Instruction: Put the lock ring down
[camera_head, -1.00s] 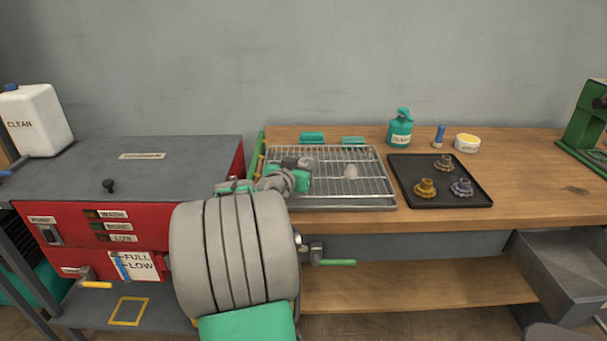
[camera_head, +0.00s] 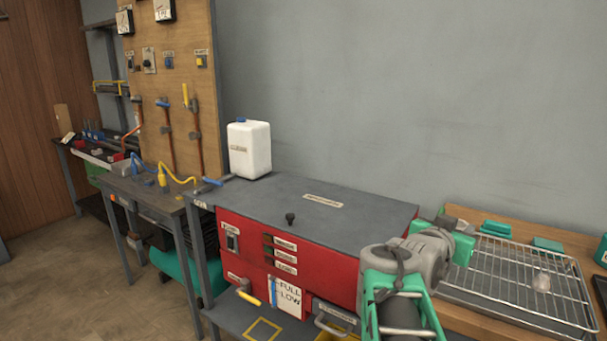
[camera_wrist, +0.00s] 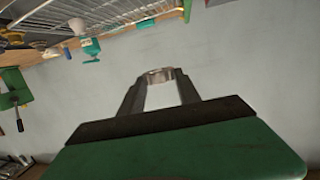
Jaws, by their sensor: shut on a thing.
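My gripper (camera_wrist: 158,92) is shut on the lock ring (camera_wrist: 160,74), a small metallic ring held between the fingertips in the wrist view. The ring is clear of any surface there, with the grey wall behind it. In the head view my arm rises at the lower right, between the red washer and the wire rack. The fingertips and the ring cannot be made out there, hidden by the arm.
A red washer (camera_head: 335,280) with a grey lid (camera_head: 360,212) stands left of my arm. A wire rack (camera_head: 500,265) on the wooden bench holds a small pale piece (camera_head: 541,282). A grey table (camera_head: 150,196) is further left.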

